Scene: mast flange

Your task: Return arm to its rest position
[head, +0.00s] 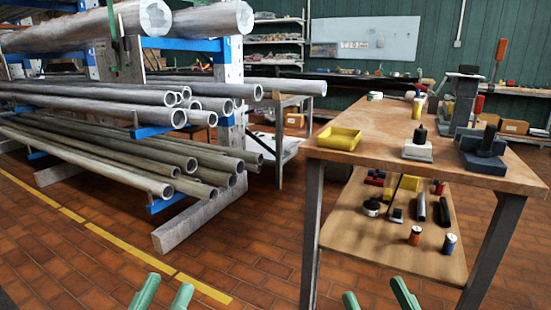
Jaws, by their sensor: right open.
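My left gripper (164,292) shows at the bottom edge, left of centre, as two green fingertips with a gap between them. It looks open and empty, in front of the tiled floor. My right gripper (377,298) shows at the bottom edge, right of centre, also as two green fingertips spread apart. It is open and empty, low in front of the workbench. The rest of both arms is out of view, below the frame.
A wooden workbench (390,135) stands at right, with a yellow tray (339,138), a dark block with a post (482,150) and a lower shelf (345,228) of small parts. A rack of metal pipes (120,133) fills the left. The tiled floor (255,255) between is clear.

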